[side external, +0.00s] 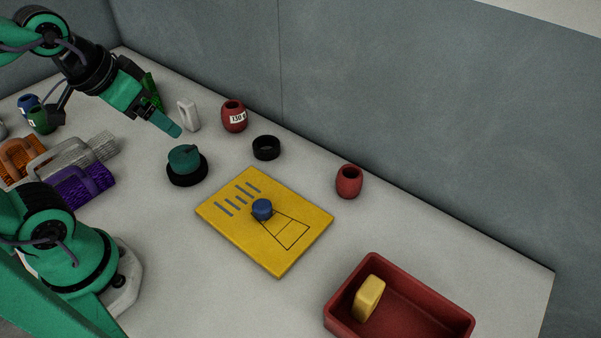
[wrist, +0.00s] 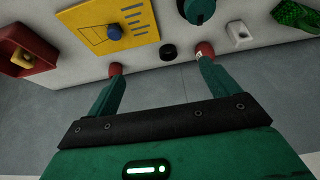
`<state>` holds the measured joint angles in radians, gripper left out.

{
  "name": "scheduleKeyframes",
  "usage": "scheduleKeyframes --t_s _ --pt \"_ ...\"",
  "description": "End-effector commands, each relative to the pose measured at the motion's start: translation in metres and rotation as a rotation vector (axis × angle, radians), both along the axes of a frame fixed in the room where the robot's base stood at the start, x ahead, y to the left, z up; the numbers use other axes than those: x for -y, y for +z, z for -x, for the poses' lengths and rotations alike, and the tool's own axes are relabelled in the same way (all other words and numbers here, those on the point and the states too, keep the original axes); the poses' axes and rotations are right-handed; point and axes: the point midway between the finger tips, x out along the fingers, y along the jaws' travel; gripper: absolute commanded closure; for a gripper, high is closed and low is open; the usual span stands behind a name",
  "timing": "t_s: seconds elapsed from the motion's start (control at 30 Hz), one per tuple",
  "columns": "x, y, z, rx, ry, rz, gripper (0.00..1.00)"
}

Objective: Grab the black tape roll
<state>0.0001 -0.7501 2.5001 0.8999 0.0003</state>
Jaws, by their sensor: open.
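The black tape roll (side external: 266,148) lies flat on the grey table, between two red barrel-shaped weights and behind the yellow board. It also shows in the wrist view (wrist: 168,52), between and beyond my fingertips. My gripper (side external: 172,128) is open and empty. It hangs above the table, to the left of the roll in the side view and apart from it. In the wrist view, my two spread fingers (wrist: 160,64) partly hide the two red weights.
A labelled red weight (side external: 233,118) and another red weight (side external: 349,182) flank the roll. A teal knob on a black base (side external: 186,166) stands near my gripper. A yellow board (side external: 230,235) with a blue knob lies in front. A red tray (side external: 425,294) holds a yellow block. A wall (side external: 420,130) rises behind.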

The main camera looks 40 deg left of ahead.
Motion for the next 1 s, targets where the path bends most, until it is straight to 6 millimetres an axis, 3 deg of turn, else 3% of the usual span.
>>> scheduleKeyframes --t_s 0.03,0.27,0.67,1.0 --pt "0.0 0.0 0.0 0.0 0.0 0.0 0.23" --pt "0.0 0.0 0.0 0.0 0.0 0.0 0.68" --pt "0.0 0.001 -0.002 -0.004 0.001 0.0 0.68" --pt "0.002 0.005 -0.033 -0.065 0.009 0.007 0.68"
